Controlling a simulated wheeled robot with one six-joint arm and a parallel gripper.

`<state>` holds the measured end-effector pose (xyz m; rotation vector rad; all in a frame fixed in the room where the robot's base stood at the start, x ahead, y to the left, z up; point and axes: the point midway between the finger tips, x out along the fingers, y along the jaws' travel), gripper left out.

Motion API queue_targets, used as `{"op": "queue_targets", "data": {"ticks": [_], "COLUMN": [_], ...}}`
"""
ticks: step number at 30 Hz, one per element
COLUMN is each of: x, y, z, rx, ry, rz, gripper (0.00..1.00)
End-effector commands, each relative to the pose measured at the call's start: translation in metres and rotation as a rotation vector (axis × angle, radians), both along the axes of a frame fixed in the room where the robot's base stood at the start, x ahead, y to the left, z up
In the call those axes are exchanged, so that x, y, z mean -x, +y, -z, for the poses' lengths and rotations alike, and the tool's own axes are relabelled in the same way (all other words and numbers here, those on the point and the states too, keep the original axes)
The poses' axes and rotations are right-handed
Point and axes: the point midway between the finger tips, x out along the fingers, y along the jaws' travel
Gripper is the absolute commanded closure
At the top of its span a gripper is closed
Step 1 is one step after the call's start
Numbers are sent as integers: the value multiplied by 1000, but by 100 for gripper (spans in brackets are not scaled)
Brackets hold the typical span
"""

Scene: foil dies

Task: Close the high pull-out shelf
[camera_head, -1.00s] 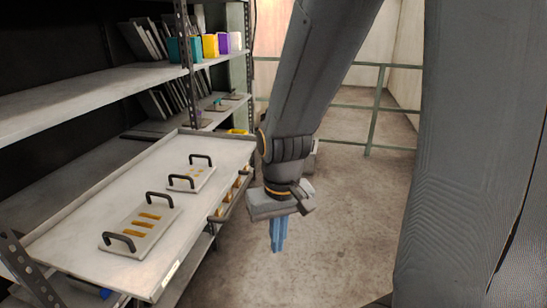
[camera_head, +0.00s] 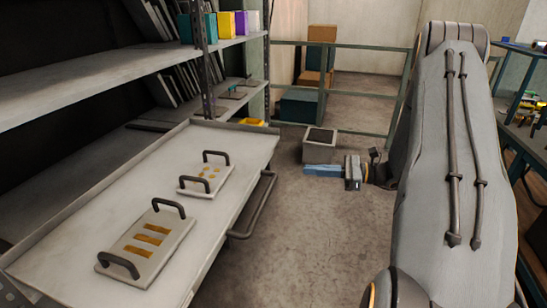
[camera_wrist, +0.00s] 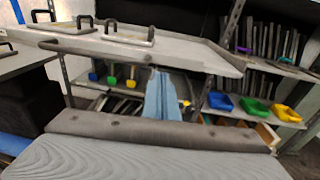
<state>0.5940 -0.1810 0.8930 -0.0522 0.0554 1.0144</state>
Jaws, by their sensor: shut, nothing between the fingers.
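The high pull-out shelf (camera_head: 95,195) is drawn out from the rack, a pale tray with a low rim. Its dark bar handle (camera_head: 253,208) runs along its right-hand front edge. The handle also shows in the wrist view (camera_wrist: 90,49). Two flat dies with black handles lie on the shelf, a nearer one with bar slots (camera_head: 150,248) and a smaller one (camera_head: 207,179). My gripper (camera_head: 308,170) has blue fingers pressed together, empty. It points left towards the shelf, apart from the handle. The fingers also show in the wrist view (camera_wrist: 160,90), below the shelf's edge.
Fixed rack shelves (camera_head: 100,75) with binders and coloured bins stand at left. A grey box (camera_head: 320,144) stands on the floor behind my gripper, before a green railing (camera_head: 350,132). A workbench (camera_head: 520,130) is at right. Floor between shelf and arm is clear.

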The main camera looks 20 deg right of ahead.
Motion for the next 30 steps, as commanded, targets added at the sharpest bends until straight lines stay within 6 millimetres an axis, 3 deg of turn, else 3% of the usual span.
{"op": "queue_targets", "data": {"ticks": [3,8,24,30], "x": [-5,-12,-69,-83], "y": [-22,-20,63,82], "z": [2,0,-1,0], "rx": [-57,-73,-70,-69], "ry": [-19,-25,-23,-24], "rz": [60,76,69,70], "gripper": [100,100,100,100]}}
